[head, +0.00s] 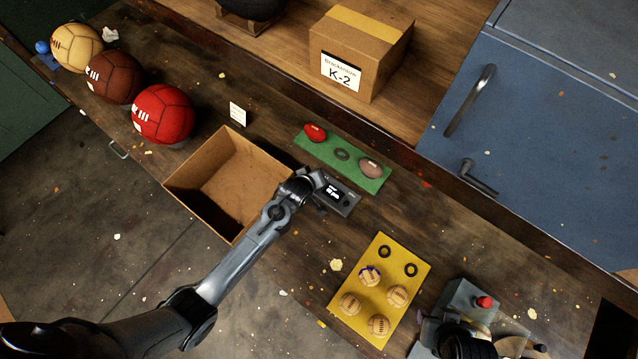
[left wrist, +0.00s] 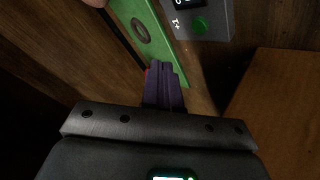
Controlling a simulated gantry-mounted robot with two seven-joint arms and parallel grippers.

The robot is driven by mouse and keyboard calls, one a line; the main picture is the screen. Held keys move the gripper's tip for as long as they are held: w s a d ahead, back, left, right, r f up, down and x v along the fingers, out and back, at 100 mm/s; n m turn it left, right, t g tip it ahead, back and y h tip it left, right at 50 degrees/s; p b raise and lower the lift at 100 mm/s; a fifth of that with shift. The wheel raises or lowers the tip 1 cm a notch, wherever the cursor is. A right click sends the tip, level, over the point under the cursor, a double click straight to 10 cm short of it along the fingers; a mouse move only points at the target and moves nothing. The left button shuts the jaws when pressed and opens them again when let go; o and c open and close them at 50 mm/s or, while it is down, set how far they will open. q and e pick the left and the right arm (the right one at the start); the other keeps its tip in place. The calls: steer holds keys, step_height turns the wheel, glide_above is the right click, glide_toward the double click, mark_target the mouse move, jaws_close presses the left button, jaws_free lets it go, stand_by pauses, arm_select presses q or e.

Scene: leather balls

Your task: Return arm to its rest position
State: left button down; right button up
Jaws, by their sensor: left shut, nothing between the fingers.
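My left arm reaches in from the lower left in the head view. Its gripper (head: 314,184) is over the bench, between the open cardboard box and the small grey display device (head: 334,194). In the left wrist view the dark purple fingers (left wrist: 164,82) are together with nothing between them, and their tips appear close to the edge of the green board (left wrist: 150,32). The device with its green button (left wrist: 200,24) lies just beyond. My right gripper is not in view.
The open box (head: 190,180) stands beside my left forearm. The green board (head: 312,148) holds two small balls; a yellow board (head: 408,300) holds several tan balls. Three large balls, one red (head: 163,114), sit at upper left. A closed K-2 carton (head: 385,62) stands behind.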

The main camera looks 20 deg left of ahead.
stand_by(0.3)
arm_select(q)
steer(key=shift+g, duration=0.8)
steer(key=s+f, duration=0.1)
steer(key=s, duration=0.1)
steer(key=s+f+p, duration=0.1)
steer(key=s, duration=0.2)
steer(key=s+f+p, duration=0.1)
steer(key=s+f, duration=0.1)
steer(key=s, duration=0.1)
steer(key=shift+s+a, duration=0.25)
steer(key=shift+a, duration=0.1)
steer(key=s+a+r+m+g+p, duration=0.2)
steer(key=s+r+m, duration=0.3)
steer(key=s+r, duration=0.5)
steer(key=s+a+r+m+g+p, duration=0.1)
steer(key=s+r+m+g+p, duration=0.1)
steer(key=s+r, duration=0.9)
step_height(320, 180, up, 5)
steer(key=m+p, duration=0.1)
steer(key=m, duration=0.1)
steer(key=shift+s+a+f+m+p, duration=0.15)
steer(key=shift+s+a+m+p, duration=0.05)
steer(key=shift+a+m+p, duration=0.2)
